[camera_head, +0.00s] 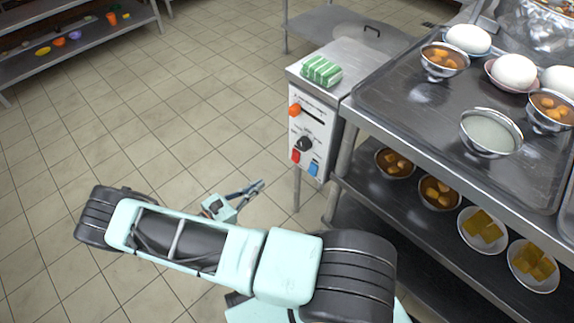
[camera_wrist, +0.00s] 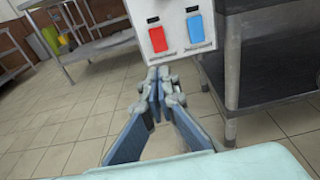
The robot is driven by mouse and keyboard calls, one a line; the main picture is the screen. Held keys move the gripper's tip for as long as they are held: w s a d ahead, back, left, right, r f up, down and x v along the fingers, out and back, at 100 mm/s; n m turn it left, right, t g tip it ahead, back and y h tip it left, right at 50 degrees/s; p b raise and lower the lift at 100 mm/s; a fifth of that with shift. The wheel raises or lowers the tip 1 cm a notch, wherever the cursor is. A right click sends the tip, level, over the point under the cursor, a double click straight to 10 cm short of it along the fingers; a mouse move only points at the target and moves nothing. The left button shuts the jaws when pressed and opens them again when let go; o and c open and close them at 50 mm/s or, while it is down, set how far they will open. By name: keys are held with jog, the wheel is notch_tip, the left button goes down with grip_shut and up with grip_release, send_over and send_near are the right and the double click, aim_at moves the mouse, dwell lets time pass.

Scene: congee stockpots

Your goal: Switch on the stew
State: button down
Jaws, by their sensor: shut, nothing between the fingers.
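A white control panel (camera_head: 311,135) is on the front of a small steel stand beside the long counter. It has an orange knob (camera_head: 295,109) on a slot at the top, a black dial (camera_head: 304,144) in the middle, and a red switch (camera_head: 295,156) and a blue switch (camera_head: 314,168) at the bottom. In the wrist view the red switch (camera_wrist: 157,39) and blue switch (camera_wrist: 195,29) show above my gripper (camera_wrist: 160,75). My gripper (camera_head: 259,186) is shut and empty, in front of the panel and a little below the switches, apart from them.
A green-and-white striped block (camera_head: 321,71) lies on top of the stand. The steel counter (camera_head: 410,100) at right holds bowls of soup and white eggs. Its lower shelf holds more bowls. The tiled floor (camera_head: 150,130) at left is clear.

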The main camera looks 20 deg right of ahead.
jog(key=b+x, duration=0.2)
jog(key=x, duration=1.2)
jog(key=shift+w+d+f+h+b, duration=0.1)
jog(key=shift+d+h+b, duration=0.3)
jog(key=shift+b, duration=0.65)
send_near(294, 160)
jog(key=s+a+f, duration=0.2)
jog(key=a, duration=0.4)
jog(key=shift+s+f+p, duration=0.15)
jog(key=shift+f+p, duration=0.05)
jog(key=shift+p, duration=0.1)
